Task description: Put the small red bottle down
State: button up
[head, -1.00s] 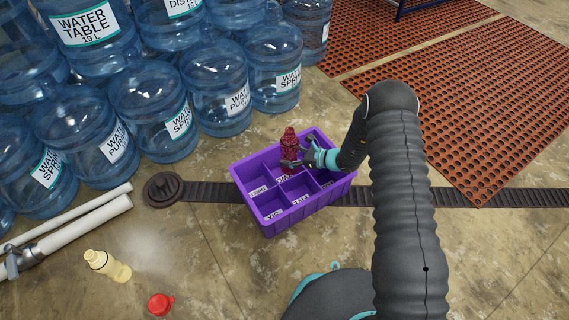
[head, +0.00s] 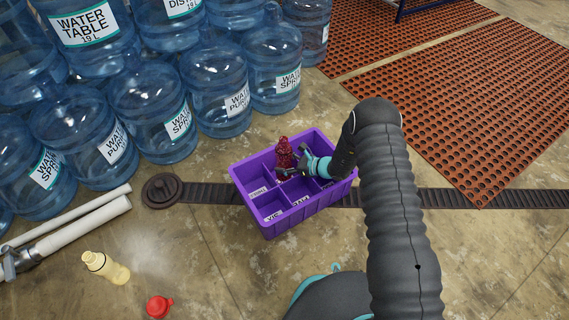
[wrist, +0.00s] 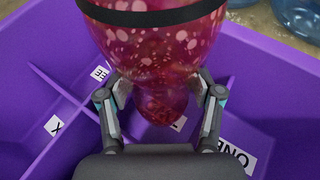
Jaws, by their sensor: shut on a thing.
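The small red bottle (head: 285,155) is dark red, see-through and speckled. It is upright at the back-middle part of the purple divided box (head: 312,211). My gripper (head: 290,171) is shut on the bottle from the right, low on its body. In the wrist view the red bottle (wrist: 155,50) sits between both fingers (wrist: 163,92), with a black band around it. The bottle's lower end is over or inside a compartment; I cannot tell whether it touches the floor of the box.
White labels mark the compartments; one reads ONE (wrist: 236,157). Big blue water jugs (head: 215,88) stand behind left. A cream bottle (head: 106,267), a red cap-like item (head: 159,306) and white pipes (head: 75,232) lie at left. An orange perforated mat (head: 480,120) lies right.

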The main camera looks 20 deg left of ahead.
jog(key=shift+f+b, duration=0.55)
jog(key=o, duration=1.3)
jog(key=shift+r+p, duration=0.6)
jog(key=shift+p, duration=0.2)
jog(key=v, duration=1.2)
jog(key=shift+p, duration=0.4)
jog(key=shift+r, duration=0.1)
